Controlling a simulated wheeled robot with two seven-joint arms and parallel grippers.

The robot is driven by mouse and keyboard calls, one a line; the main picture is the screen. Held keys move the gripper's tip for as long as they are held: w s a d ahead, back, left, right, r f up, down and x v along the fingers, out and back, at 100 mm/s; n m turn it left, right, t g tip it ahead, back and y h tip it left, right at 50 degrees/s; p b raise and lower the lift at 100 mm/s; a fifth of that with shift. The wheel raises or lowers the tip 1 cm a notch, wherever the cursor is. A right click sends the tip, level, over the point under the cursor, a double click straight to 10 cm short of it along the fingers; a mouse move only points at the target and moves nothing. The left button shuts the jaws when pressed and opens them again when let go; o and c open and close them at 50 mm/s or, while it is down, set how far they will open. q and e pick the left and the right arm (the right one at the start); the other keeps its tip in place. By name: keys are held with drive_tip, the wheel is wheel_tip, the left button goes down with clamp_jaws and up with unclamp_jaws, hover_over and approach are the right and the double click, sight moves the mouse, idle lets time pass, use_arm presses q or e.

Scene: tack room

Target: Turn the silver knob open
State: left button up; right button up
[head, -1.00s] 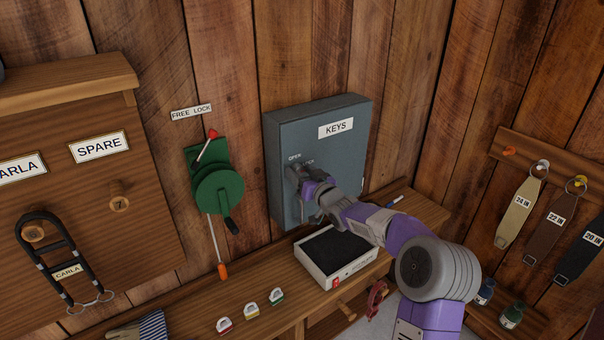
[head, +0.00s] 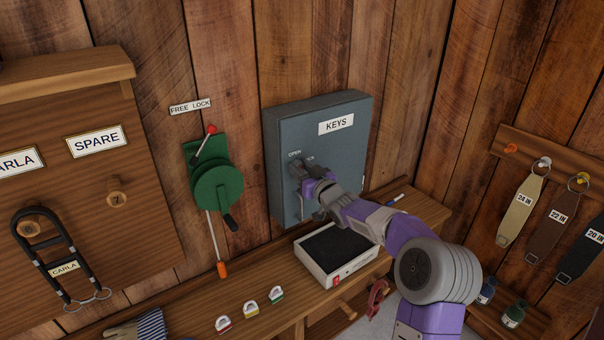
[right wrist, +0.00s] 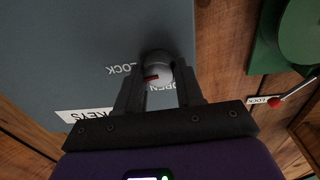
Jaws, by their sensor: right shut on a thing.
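The silver knob (right wrist: 160,69) is on the front of the grey-blue key cabinet (head: 342,155), a round knob with a red mark. My right gripper (right wrist: 160,82) has its two fingers shut on the knob from both sides. In the right wrist view, the lettering is upside down: LOCK is left of the knob and OPEN is below it. The red mark points left, towards the LOCK side. In the head view, my right gripper (head: 299,174) covers most of the knob at the cabinet's lower left. My left gripper is out of view.
A green crank device (head: 216,186) hangs left of the cabinet. A tray with a dark pad (head: 322,272) sits on the wooden shelf below, with several small coloured padlocks (head: 250,308) to its left. Straps (head: 522,207) hang at the right.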

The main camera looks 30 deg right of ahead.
drive_tip(key=n+b, duration=0.5)
drive_tip(key=n, duration=0.3)
drive_tip(key=shift+f+b, duration=0.2)
drive_tip(key=shift+b, duration=0.1)
drive_tip(key=shift+n+t+y+b, duration=0.4)
drive_tip(key=shift+n+b, duration=1.25)
drive_tip(key=shift+n, duration=2.75)
drive_tip(key=o, duration=1)
drive_tip(key=shift+o, duration=0.2)
